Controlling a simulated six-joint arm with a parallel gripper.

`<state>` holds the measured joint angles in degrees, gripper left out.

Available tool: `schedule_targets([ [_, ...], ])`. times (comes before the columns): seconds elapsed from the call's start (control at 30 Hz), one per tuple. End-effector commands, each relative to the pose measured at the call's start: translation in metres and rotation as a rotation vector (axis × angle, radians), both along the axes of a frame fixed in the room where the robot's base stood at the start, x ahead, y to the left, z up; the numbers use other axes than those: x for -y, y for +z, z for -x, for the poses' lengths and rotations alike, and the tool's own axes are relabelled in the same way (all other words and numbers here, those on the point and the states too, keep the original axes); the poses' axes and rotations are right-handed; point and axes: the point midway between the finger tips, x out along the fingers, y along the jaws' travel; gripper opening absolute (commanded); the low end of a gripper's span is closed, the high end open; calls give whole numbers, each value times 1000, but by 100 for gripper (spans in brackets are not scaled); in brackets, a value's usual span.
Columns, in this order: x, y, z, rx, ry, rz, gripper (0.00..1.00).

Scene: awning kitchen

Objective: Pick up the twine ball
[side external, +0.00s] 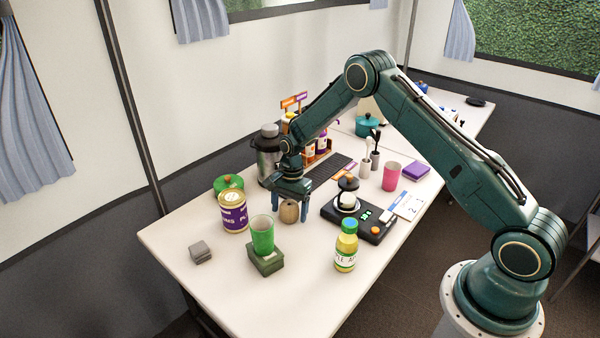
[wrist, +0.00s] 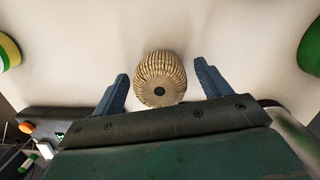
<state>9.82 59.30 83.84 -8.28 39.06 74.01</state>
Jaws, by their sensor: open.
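The twine ball (side external: 289,211) is tan and sits on the white table between the fingers of my gripper (side external: 290,211). In the wrist view the twine ball (wrist: 160,80) shows its wound strands and a dark hole at its centre. My gripper (wrist: 161,85) is open there, with one blue finger on each side of the ball. A gap shows between the ball and each finger. Whether the ball touches the palm cannot be told.
A purple-labelled tin (side external: 233,212) and a green cup (side external: 262,234) on a green block (side external: 266,260) stand left of the gripper. A black scale (side external: 358,219) lies close on the right. A juice bottle (side external: 346,246) stands in front.

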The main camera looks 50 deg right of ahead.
Motion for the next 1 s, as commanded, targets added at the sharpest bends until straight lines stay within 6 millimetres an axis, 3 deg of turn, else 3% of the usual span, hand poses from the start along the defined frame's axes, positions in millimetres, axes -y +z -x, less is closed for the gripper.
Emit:
schedule_targets([
  [0.2,0,0,0,0,0,0,76],
  [0.47,0,0,0,0,0,0,28],
  [1.0,0,7,-1,2,0,0,28],
])
